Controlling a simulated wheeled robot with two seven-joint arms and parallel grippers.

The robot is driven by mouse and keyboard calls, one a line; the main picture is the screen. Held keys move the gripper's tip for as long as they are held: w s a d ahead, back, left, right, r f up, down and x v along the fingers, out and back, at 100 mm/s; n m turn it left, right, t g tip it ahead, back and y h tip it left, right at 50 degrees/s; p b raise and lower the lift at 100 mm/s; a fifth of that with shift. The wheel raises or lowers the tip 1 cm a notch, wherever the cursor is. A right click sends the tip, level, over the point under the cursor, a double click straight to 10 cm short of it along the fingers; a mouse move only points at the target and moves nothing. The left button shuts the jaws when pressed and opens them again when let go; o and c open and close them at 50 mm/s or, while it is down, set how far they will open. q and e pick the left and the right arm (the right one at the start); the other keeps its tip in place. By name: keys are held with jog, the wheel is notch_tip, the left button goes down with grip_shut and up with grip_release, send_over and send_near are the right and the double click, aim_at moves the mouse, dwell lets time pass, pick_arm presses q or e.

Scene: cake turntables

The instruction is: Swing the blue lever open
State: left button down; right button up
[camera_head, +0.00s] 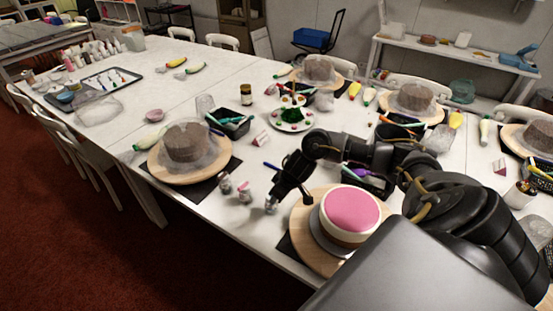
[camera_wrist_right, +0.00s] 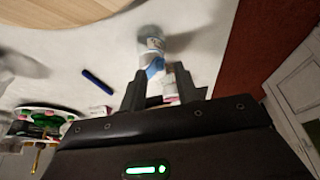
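A small blue part (camera_wrist_right: 155,67) shows in the right wrist view against a small jar-like thing, just beyond my right gripper's fingertips; I cannot tell for sure that it is the lever or how far it is swung. My right gripper (camera_wrist_right: 160,84) has its two fingers apart, with a small pale and pink object (camera_wrist_right: 170,84) showing between or just behind them. Whether the fingers touch it is unclear. In the head view my right gripper (camera_head: 273,204) points down near the table's front edge, by the small jars. My left gripper is not in view.
A pink-topped cake (camera_head: 350,212) on a wooden turntable (camera_head: 312,252) stands right of my right gripper. Small jars (camera_head: 244,191) stand left of it, before a wrapped grey cake (camera_head: 187,142). A blue pen (camera_wrist_right: 97,80) lies on the table. White chairs line the table's left edge.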

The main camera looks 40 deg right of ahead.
jog(key=shift+w+a+f, duration=0.1)
jog(key=shift+w+f, duration=0.1)
jog(key=shift+f, duration=0.4)
grip_shut()
